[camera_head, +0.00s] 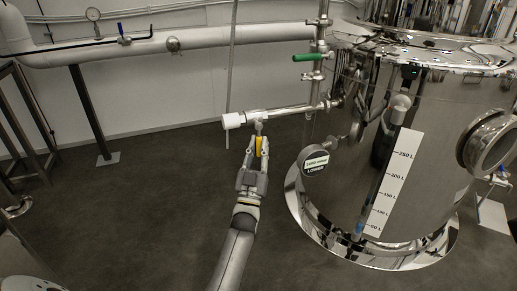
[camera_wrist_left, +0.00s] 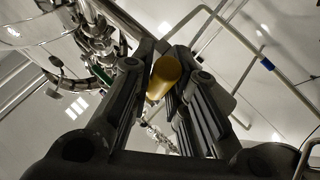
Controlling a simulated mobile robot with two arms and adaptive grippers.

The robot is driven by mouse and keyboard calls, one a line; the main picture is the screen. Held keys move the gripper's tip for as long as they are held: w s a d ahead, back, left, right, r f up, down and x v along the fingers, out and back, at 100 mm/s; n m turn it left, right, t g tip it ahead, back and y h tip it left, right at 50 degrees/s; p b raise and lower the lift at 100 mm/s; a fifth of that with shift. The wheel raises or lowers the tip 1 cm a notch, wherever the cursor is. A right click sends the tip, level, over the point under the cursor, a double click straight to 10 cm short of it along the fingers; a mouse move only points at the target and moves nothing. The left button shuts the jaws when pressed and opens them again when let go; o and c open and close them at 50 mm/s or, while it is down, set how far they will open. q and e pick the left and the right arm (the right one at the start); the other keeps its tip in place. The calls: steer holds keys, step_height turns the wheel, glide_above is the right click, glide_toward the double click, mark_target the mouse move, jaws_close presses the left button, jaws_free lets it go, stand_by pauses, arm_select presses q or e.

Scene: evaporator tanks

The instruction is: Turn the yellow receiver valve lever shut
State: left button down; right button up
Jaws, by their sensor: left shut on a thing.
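The yellow receiver valve lever (camera_head: 258,146) hangs down below a horizontal steel pipe (camera_head: 285,112) with a white end piece (camera_head: 233,120). My left gripper (camera_head: 256,158) reaches up from below and is shut on the lever, with a finger on each side of it. In the left wrist view the yellow lever (camera_wrist_left: 163,76) sits between the fingers of my left gripper (camera_wrist_left: 160,80). The gripper hides part of the lever. My right gripper is not in view.
A green-handled valve (camera_head: 308,57) sits above the pipe. A metal frame (camera_head: 25,130) stands at the left. The floor between is clear.

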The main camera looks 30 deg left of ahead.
arm_select(q)
steer(key=shift+f, duration=0.1)
steer(key=c, duration=1.4)
jaws_free()
steer(key=v, duration=1.2)
steer(key=shift+d, duration=0.1)
